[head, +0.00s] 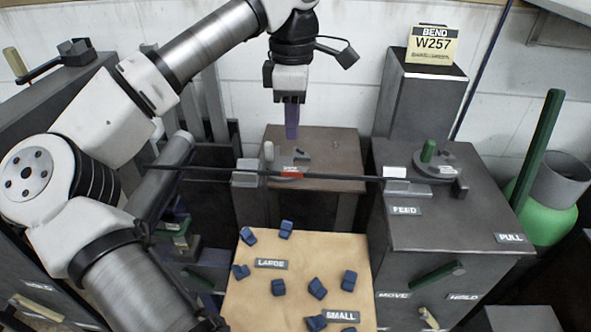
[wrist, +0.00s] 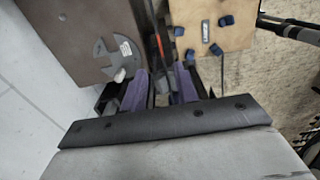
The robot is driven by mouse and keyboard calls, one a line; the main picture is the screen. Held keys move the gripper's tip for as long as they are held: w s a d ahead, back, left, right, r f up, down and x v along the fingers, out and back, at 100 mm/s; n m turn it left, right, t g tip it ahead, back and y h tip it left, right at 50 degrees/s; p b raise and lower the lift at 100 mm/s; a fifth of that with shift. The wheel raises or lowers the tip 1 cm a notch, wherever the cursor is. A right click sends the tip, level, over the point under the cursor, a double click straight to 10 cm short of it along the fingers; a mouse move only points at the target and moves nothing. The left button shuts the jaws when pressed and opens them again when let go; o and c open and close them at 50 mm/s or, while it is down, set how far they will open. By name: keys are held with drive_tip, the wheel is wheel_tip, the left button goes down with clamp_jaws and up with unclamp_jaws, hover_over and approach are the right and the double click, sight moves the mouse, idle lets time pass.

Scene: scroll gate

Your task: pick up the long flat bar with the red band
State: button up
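The long flat bar (head: 335,177) is thin and dark and lies nearly level across the middle of the head view. Its red band (head: 290,172) is near the middle of its length. The bar passes over a grey block at the left and reaches the right bench. My gripper (head: 291,130) hangs above the bar near the red band, pointing down, with a visible gap. In the wrist view my gripper (wrist: 160,88) has its two purple fingers apart, with nothing held. The red band (wrist: 158,43) shows just beyond the gap between them.
A brown table (head: 335,150) stands behind the bar. A tan board (head: 255,300) with several blue blocks lies in front. A tall dark box (head: 420,105) bears the W257 sign (head: 432,45).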

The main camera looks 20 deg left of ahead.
sight(292, 173)
wheel_tip(292, 173, down, 10)
drive_tip(key=shift+a+f, duration=0.1)
drive_tip(key=shift+f, duration=0.15)
drive_tip(key=shift+s, duration=0.1)
drive_tip(key=shift+c, duration=0.4)
clamp_jaws()
